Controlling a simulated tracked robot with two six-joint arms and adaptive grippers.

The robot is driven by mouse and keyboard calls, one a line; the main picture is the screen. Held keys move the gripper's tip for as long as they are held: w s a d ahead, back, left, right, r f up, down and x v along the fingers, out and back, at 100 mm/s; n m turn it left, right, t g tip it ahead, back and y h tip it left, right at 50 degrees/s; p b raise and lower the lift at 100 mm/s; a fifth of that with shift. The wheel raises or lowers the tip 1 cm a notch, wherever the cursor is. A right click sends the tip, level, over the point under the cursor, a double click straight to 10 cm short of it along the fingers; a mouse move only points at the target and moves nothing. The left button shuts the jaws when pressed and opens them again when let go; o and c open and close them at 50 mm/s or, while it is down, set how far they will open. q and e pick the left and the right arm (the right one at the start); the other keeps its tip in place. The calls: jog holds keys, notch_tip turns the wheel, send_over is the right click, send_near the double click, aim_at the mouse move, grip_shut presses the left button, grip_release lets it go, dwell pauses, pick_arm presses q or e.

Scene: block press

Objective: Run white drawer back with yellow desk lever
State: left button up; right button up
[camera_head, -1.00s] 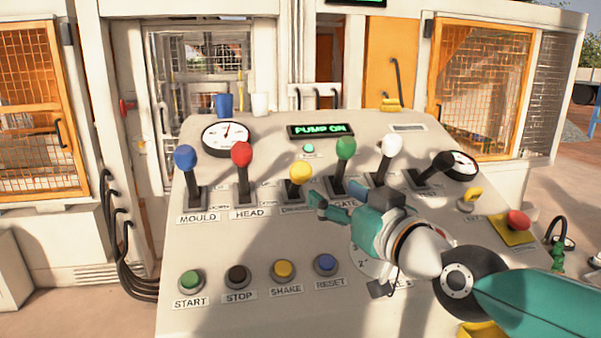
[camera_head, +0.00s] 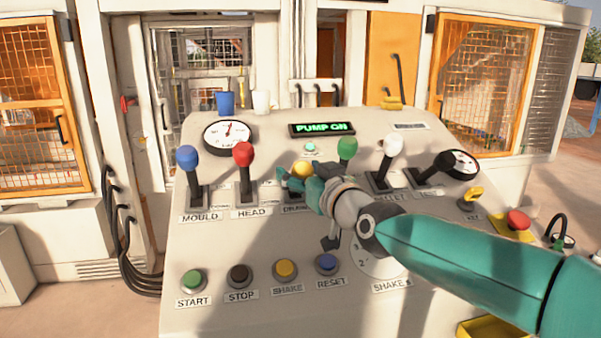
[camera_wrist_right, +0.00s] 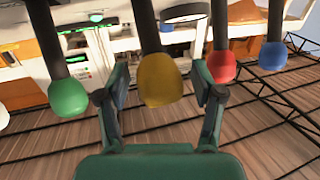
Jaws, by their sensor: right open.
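The yellow lever (camera_head: 302,168) stands in the middle of the desk's lever row, its label partly hidden by my right gripper. My right gripper (camera_head: 296,178) is open at the yellow knob. In the right wrist view the yellow knob (camera_wrist_right: 164,80) hangs between the two open fingers (camera_wrist_right: 162,88), with a gap on each side. The wrist picture looks upside down. I cannot make out the white drawer. My left gripper is not in view.
The red lever (camera_head: 244,155) and blue lever (camera_head: 187,158) stand left of it, the green lever (camera_head: 347,148) and white lever (camera_head: 391,146) right. Several push buttons, including the yellow button (camera_head: 285,269), sit below. The display (camera_head: 322,129) reads PUMP ON.

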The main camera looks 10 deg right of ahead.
grip_shut()
jog(key=shift+r, duration=0.15)
jog(key=w+r+p, duration=0.1)
jog(key=w+r, duration=0.1)
jog(key=w, duration=0.1)
jog(key=shift+w+r+p, duration=0.15)
jog(key=shift+p, duration=0.2)
jog(key=shift+w+d+r, duration=0.1)
jog(key=shift+w+r, duration=0.25)
jog(key=shift+w, duration=0.2)
grip_release()
jog(key=shift+f, duration=0.1)
